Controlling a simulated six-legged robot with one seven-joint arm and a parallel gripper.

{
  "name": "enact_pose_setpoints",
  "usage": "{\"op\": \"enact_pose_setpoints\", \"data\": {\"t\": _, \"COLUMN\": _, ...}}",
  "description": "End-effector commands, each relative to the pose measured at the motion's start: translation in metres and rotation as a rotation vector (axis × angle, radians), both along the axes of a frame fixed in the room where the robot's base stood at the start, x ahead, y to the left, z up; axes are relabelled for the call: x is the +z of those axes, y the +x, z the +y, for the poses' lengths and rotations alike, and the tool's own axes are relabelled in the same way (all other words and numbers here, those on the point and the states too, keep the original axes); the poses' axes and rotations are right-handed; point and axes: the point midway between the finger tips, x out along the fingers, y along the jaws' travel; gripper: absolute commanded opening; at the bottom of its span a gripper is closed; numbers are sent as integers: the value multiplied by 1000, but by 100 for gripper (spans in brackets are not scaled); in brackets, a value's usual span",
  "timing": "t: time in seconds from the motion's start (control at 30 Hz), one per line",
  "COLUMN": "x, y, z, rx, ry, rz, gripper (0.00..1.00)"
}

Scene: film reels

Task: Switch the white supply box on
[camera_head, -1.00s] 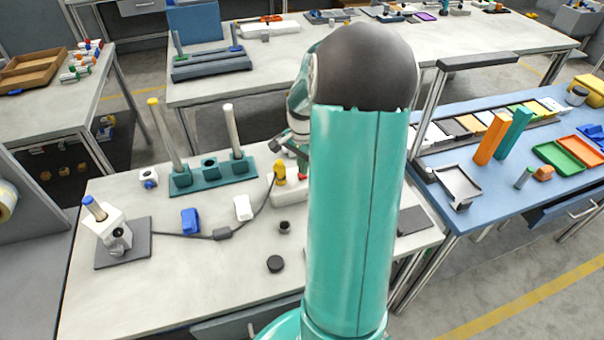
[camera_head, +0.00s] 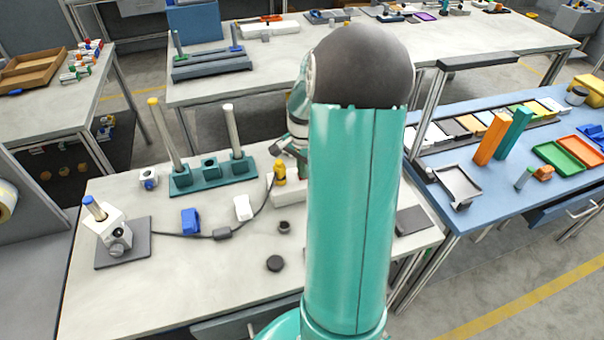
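The white supply box (camera_head: 286,192) stands on the near workbench, its right part hidden behind my teal arm. A yellow plug (camera_head: 279,171) stands upright at its left end, with a dark cable running from it to the left. No switch shows on the visible part of the box. My gripper (camera_head: 291,150) is just above and behind the box, beside my arm link. It is mostly hidden, and its fingertips are not clear, so I cannot tell if it is open or touching the box.
A teal rack with posts (camera_head: 210,172) stands left of the box. A white block (camera_head: 243,208), a blue block (camera_head: 190,221) and a black disc (camera_head: 274,263) lie on the bench. A white device on a dark plate (camera_head: 117,238) is at left. The front left of the bench is clear.

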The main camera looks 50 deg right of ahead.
Motion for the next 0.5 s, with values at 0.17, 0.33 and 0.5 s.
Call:
{"op": "enact_pose_setpoints", "data": {"t": 0.17, "x": 1, "y": 0, "z": 0, "rx": 0, "ry": 0, "rz": 0, "gripper": 0}}
{"op": "enact_pose_setpoints", "data": {"t": 0.33, "x": 11, "y": 0, "z": 0, "rx": 1, "ry": -1, "rz": 1, "gripper": 0}}
{"op": "enact_pose_setpoints", "data": {"t": 0.5, "x": 24, "y": 0, "z": 0, "rx": 0, "ry": -1, "rz": 0, "gripper": 0}}
